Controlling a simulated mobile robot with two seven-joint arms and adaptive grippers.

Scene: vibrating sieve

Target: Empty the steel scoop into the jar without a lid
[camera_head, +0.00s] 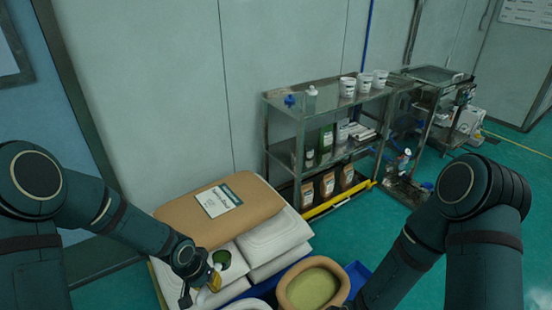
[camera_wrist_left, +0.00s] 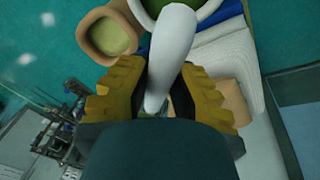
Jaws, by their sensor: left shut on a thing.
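My left gripper (camera_head: 208,282) is at the lower left of the head view, above the stacked sacks. Its yellow fingers (camera_wrist_left: 160,95) are shut on the pale handle of the scoop (camera_wrist_left: 175,45). White tubs (camera_head: 347,87) stand on the rack's top shelf. I cannot tell which container is the jar without a lid. My right arm comes in from the right; its gripper is out of view.
An open tan sack (camera_head: 334,272) of yellow-green powder stands right of the gripper. A closed brown sack (camera_head: 245,216) lies on white sacks (camera_head: 280,241). The steel rack (camera_head: 300,113) holds bottles and bags behind. Green floor (camera_head: 360,225) is clear before the rack.

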